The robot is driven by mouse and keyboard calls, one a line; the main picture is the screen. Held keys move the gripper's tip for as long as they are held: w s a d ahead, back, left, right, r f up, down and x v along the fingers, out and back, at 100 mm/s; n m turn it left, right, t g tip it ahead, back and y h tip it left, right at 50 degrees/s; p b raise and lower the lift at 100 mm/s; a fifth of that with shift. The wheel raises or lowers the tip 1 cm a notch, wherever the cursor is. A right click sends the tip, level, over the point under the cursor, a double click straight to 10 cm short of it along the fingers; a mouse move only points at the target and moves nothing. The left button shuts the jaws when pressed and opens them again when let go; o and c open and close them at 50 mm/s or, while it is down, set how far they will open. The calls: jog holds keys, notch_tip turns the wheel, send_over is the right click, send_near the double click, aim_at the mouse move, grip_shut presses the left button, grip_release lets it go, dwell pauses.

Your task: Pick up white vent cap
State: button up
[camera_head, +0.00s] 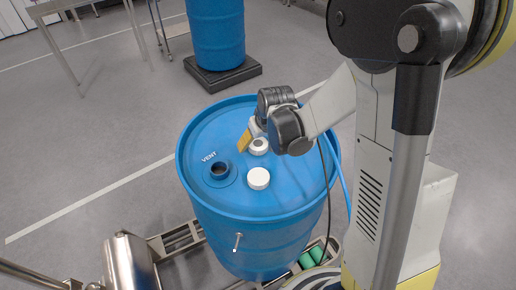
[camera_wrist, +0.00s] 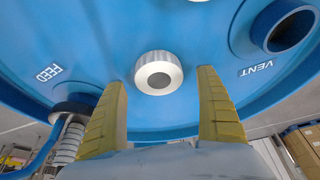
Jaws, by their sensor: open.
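Two white caps are on the blue drum's lid. A plain white cap (camera_head: 258,178) lies right of the open vent port (camera_head: 220,170). A ribbed white cap with a grey centre (camera_head: 259,146) sits behind it; it also shows in the wrist view (camera_wrist: 159,62). Which one is the vent cap, I cannot tell for certain. My gripper (camera_head: 244,141) is open beside the grey-centred cap. In the wrist view its yellow fingers (camera_wrist: 162,78) stand either side of that cap, with it just beyond their tips; no contact is clear.
The drum (camera_head: 262,232) has a raised rim. The vent port (camera_wrist: 287,30) stands at right in the wrist view. A hose fitting (camera_wrist: 72,112) near the FEED label is close to the left finger. Another blue drum (camera_head: 216,35) stands behind on a black pallet (camera_head: 222,77).

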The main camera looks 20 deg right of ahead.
jog(key=shift+w+f, duration=0.25)
jog(key=shift+f, duration=0.4)
jog(key=shift+r, duration=0.1)
jog(key=c, duration=1)
jog(key=shift+c, duration=0.2)
jog(key=shift+r, duration=0.1)
